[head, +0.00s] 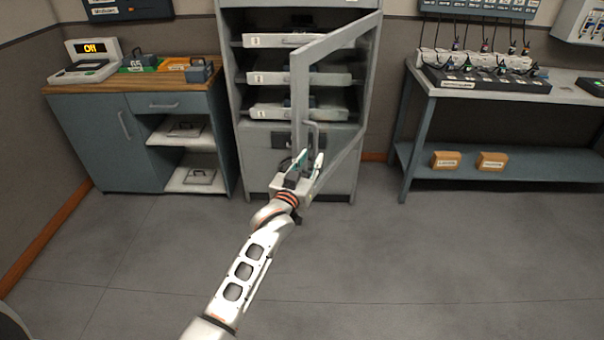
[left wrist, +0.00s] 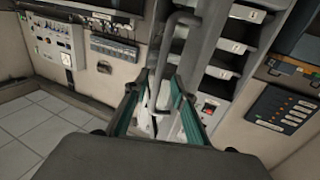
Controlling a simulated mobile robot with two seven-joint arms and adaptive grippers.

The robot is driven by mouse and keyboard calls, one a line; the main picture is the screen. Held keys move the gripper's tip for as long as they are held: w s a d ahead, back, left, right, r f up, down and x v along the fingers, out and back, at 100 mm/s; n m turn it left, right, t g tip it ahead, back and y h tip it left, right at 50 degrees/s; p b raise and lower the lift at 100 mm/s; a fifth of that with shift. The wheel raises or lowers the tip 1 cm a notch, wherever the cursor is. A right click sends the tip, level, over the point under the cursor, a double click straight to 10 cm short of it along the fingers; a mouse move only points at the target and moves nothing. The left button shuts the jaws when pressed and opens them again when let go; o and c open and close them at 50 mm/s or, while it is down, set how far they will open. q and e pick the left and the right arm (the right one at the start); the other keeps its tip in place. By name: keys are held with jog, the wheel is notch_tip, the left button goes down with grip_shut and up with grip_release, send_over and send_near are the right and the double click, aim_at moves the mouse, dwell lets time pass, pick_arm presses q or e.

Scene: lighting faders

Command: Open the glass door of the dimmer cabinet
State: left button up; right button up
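The dimmer cabinet (head: 228,110) stands at the back centre. Its glass door (head: 345,95) is swung well out toward me, with its hinge side at the right and its free edge at the left. A grey bar handle (head: 314,136) is on the door near the free edge; it also shows in the left wrist view (left wrist: 168,55). My left gripper (head: 309,163) is at the handle's lower end. Its fingers are apart, with the handle's lower part seen between the tips (left wrist: 159,80); I cannot tell whether they touch it. My right gripper is not in view.
A blue-grey counter (head: 95,135) with a display reading "Off" (head: 90,48) stands left of the cabinet. A bench (head: 425,105) with cabled devices and two small boxes (head: 446,159) on its lower shelf stands right. The floor (head: 430,260) in front is clear.

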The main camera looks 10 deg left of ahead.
pick_arm(q)
jog(key=s+a, duration=0.1)
jog(key=s, duration=0.6)
jog(key=shift+s, duration=0.3)
jog(key=shift+c, duration=0.3)
